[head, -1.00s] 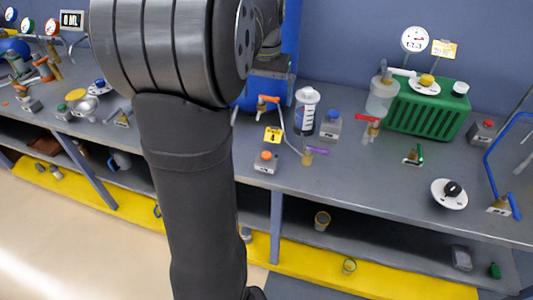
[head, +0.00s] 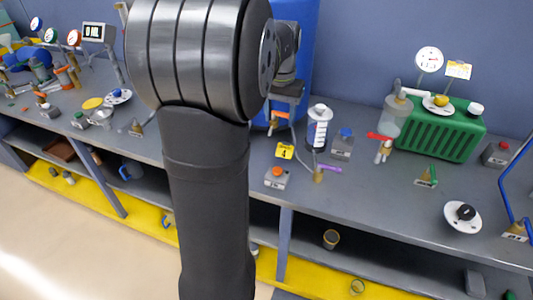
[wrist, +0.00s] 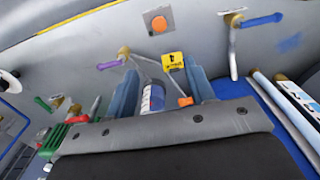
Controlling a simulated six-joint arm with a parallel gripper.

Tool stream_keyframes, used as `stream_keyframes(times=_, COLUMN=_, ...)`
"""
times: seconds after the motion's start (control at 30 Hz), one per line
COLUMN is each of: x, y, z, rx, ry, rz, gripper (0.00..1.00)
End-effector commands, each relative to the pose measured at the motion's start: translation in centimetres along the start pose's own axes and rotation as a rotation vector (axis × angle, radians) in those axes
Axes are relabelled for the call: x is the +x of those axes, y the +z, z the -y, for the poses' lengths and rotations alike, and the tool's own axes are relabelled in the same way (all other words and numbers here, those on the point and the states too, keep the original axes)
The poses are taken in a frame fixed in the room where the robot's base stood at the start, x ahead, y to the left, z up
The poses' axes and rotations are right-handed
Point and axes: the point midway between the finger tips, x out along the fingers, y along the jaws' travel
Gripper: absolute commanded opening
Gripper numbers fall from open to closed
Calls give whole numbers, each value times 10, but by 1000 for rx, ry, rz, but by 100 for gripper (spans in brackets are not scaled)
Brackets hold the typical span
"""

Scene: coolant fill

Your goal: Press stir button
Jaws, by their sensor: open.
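An orange button on a small grey box (head: 277,174) sits near the bench's front edge, below a yellow tag marked 4 (head: 285,151). The orange button also shows at the top of the wrist view (wrist: 158,22). No readable label says which button is the stir button. Other buttons are a blue one on a grey box (head: 342,143) and a red one on a box (head: 496,153) at the right. My gripper (wrist: 161,70) is open, its two blue-grey fingers apart with nothing held. A labelled bottle (wrist: 153,98) shows between the fingers. My arm partly hides the gripper in the head view.
A white bottle (head: 318,127) and a purple-handled valve (head: 321,173) stand close to the orange button. A green ribbed tank (head: 440,132), a red-handled valve (head: 382,145) and a black knob (head: 464,214) are further right. A blue drum (head: 303,45) stands behind my wrist.

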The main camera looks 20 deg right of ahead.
Motion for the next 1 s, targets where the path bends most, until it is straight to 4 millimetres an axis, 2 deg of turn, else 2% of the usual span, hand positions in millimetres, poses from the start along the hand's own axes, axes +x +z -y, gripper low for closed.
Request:
stream_keyframes(times=0.03, x=16, y=1, z=0, rx=0, ry=1, rz=6, gripper=39)
stream_keyframes(times=0.1, x=30, y=2, z=0, rx=0, ry=0, rz=3, gripper=25)
stream_keyframes(times=0.23, x=43, y=2, z=0, rx=0, ry=0, rz=1, gripper=0)
stream_keyframes(times=0.53, x=44, y=2, z=0, rx=0, ry=0, rz=0, gripper=0)
stream_keyframes(times=0.67, x=53, y=2, z=0, rx=0, ry=0, rz=1, gripper=0)
stream_keyframes(times=0.77, x=69, y=3, z=0, rx=0, ry=0, rz=2, gripper=0)
stream_keyframes(times=1.0, x=121, y=3, z=0, rx=0, ry=1, rz=4, gripper=0)
